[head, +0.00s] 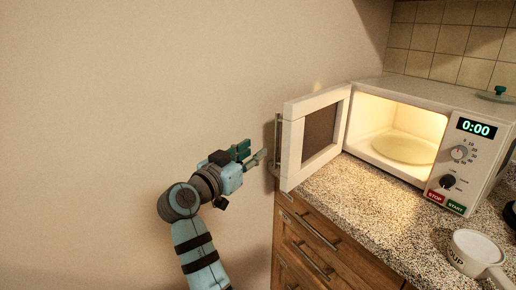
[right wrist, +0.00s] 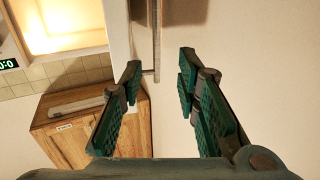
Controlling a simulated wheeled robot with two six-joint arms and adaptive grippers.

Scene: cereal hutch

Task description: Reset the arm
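My right gripper (head: 254,155) is in the head view, left of the open microwave door (head: 317,138). Its green fingers are apart and nothing is between them. In the right wrist view, the two fingers (right wrist: 160,85) are spread, with the door's metal handle (right wrist: 156,40) beyond their tips. The handle also shows at the door's left edge in the head view (head: 278,145), close to the fingertips; I cannot tell if they touch. The microwave (head: 478,125) is lit, with a glass plate (head: 404,148) inside and a display of 0:00. My left gripper is not in view.
A speckled counter (head: 365,200) carries the microwave. A white measuring cup (head: 478,250) stands at the front right. A green-knobbed lid (head: 499,92) lies on top of the microwave. Wooden drawers (head: 310,245) are below. Plain wall and free room lie to the left.

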